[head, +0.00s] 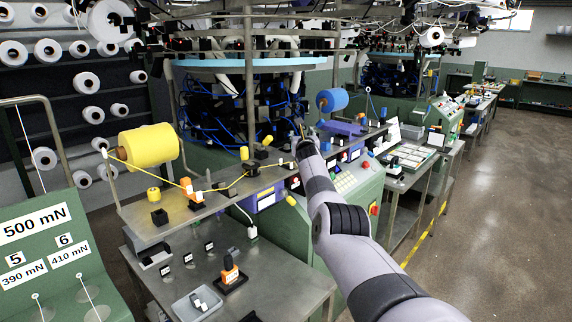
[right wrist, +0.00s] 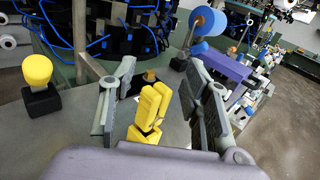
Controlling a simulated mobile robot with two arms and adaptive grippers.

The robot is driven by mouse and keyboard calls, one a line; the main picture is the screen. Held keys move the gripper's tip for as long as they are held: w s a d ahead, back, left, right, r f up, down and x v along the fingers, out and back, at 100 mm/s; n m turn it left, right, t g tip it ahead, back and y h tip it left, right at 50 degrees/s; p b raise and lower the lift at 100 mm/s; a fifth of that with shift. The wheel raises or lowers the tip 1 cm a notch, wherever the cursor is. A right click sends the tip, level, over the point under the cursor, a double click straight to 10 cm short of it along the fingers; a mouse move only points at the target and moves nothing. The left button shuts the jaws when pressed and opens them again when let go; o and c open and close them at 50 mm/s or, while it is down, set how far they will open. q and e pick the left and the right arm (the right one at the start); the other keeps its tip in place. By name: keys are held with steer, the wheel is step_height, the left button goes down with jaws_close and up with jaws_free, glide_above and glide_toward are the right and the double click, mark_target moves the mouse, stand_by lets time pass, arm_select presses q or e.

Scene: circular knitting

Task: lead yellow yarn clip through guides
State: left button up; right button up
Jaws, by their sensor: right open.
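The yellow yarn clip (right wrist: 150,112) stands upright between the fingers of my right gripper (right wrist: 158,100) in the right wrist view. The fingers are spread, with gaps on both sides of it. In the head view my right gripper (head: 304,142) is over the far end of the shelf, and the clip is hard to make out there. Yellow yarn (head: 228,186) runs from the yellow spool (head: 150,146) past an orange piece (head: 188,187) and small black guides (head: 254,170) toward my right gripper. My left gripper is not in view.
A yellow knob on a black block (right wrist: 40,98) stands left of my right gripper. A blue spool (head: 332,100) and a purple piece (head: 344,128) are just beyond it. The knitting machine (head: 240,105) rises behind the shelf. A lower table (head: 270,268) holds a grey tray (head: 196,303).

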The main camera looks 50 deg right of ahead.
step_height(320, 180, up, 9)
steer(key=shift+r, duration=0.1)
stand_by(0.3)
stand_by(0.4)
